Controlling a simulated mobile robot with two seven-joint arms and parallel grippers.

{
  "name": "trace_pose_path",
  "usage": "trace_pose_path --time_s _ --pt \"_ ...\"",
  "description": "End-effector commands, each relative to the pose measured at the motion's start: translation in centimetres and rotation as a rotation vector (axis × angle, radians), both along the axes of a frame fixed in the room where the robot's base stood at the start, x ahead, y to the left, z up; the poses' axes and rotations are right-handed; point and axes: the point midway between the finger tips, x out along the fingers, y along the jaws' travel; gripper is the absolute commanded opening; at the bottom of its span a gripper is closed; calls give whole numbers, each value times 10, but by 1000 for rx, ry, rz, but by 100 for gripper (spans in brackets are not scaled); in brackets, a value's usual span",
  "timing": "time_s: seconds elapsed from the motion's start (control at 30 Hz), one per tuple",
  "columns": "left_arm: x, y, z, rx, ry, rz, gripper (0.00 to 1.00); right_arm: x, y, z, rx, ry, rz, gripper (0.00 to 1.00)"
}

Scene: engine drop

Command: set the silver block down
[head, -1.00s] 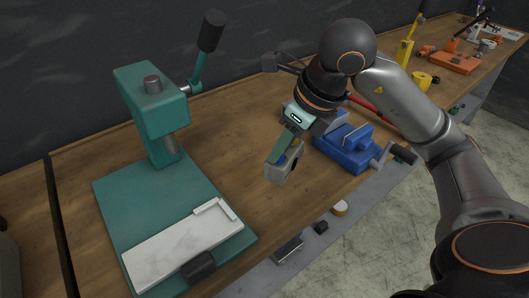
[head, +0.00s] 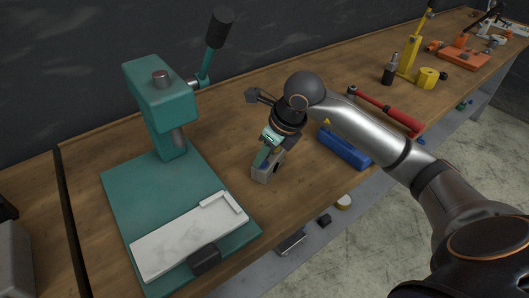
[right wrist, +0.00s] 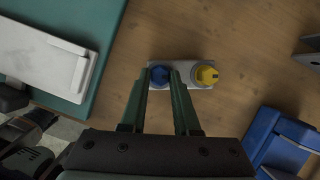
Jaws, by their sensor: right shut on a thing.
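The silver block (head: 265,172) is a small grey block with a dark round hole in its side. In the right wrist view the silver block (right wrist: 200,86) shows a blue knob (right wrist: 160,75) and a yellow knob (right wrist: 206,75) on top. My right gripper (head: 267,155) is shut on the blue knob, with its fingers (right wrist: 161,80) on either side. The block is upright, at or just above the wooden bench (head: 225,135); I cannot tell whether it touches. My left gripper is not in view.
A teal press (head: 120,200) with a white plate (head: 180,240) on its base stands left of the block. A blue vise (head: 345,150) sits to the right, partly behind my arm. A red-handled tool (head: 388,108) lies farther back. Bare wood surrounds the block.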

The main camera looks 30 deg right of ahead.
Motion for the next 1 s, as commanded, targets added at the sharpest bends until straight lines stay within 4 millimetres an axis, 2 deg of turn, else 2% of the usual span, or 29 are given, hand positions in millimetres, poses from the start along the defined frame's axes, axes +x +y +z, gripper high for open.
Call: trace_pose_path --time_s 0.3,0.33,0.6,0.87,1.0 --pt "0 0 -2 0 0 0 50 1 0 0 1 -8 -1 0" --pt "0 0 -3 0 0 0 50 0 0 -3 0 -2 -1 31" --pt "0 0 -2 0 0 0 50 0 0 -1 0 -1 -1 60" --pt "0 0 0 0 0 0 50 0 0 0 0 -1 -1 60" --pt "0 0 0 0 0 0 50 -3 -3 12 -2 -5 -2 60"
